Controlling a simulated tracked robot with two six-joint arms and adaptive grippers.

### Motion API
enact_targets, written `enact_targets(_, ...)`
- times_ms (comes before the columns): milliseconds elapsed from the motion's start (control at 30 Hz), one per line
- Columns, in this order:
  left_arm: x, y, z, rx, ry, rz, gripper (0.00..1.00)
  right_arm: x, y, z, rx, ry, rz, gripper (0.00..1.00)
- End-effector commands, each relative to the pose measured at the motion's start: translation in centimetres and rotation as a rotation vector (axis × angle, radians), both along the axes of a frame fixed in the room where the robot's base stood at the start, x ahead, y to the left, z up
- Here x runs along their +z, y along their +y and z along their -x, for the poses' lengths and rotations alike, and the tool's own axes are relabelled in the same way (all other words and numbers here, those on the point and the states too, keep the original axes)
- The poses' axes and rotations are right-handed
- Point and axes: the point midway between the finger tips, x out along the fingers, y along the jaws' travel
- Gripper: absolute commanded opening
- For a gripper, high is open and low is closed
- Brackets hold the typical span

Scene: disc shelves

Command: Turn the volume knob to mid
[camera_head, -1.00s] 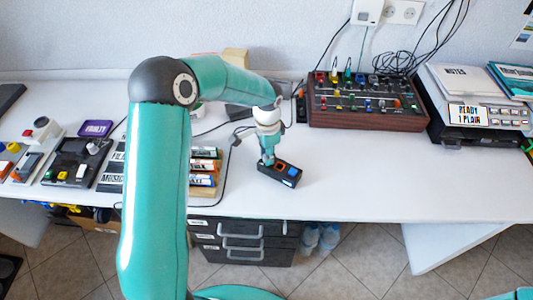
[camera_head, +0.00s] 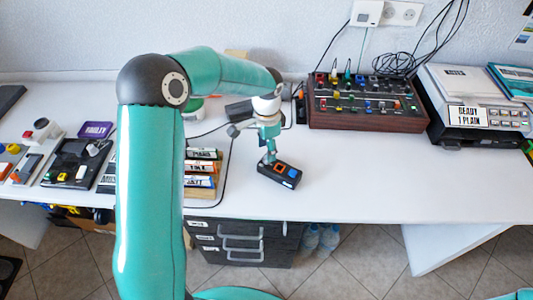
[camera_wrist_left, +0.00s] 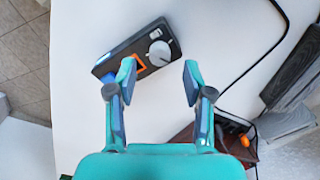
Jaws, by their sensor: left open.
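A small black control box (camera_head: 277,181) lies on the white table in the head view, with orange and blue parts on its top. In the left wrist view the box (camera_wrist_left: 119,61) shows a round silver volume knob (camera_wrist_left: 160,53) with a dark pointer line. My left gripper (camera_wrist_left: 159,72) is open. The knob lies in the gap between its fingertips as seen there; whether they touch it I cannot tell. In the head view my left gripper (camera_head: 268,157) is at the box's far left end and hides the knob. My right gripper is not in view.
A wooden rack of labelled cases (camera_head: 203,169) stands left of the box. A mixer panel (camera_head: 365,103) with coloured knobs stands at the back, and a printer (camera_head: 468,95) is at the right. A black cable runs near the box. The table right of the box is clear.

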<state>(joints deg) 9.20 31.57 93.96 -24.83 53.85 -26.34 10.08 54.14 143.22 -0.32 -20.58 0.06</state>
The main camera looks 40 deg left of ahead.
Motion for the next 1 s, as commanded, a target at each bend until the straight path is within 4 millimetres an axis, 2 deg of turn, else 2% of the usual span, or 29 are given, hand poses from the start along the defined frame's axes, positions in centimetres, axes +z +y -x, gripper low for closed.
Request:
enact_targets(33,1.2,0.0,-0.1,0.0,-0.005,0.0,0.52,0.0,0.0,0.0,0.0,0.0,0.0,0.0)
enact_targets(200,4.6,0.0,-0.1,-0.001,-0.005,0.0,0.52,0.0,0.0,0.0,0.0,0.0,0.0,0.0)
enact_targets(400,7.4,0.0,-0.1,0.0,-0.003,0.001,0.52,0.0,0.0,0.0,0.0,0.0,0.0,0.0)
enact_targets(567,8.2,0.0,0.0,-0.001,-0.001,0.001,0.52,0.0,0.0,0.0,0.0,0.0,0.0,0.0)
enact_targets(867,8.2,0.0,0.0,0.004,-0.001,0.001,0.51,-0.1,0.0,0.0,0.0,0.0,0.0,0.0)
enact_targets(1000,8.2,0.0,0.1,0.097,0.004,0.0,0.51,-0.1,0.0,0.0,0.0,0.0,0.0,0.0)
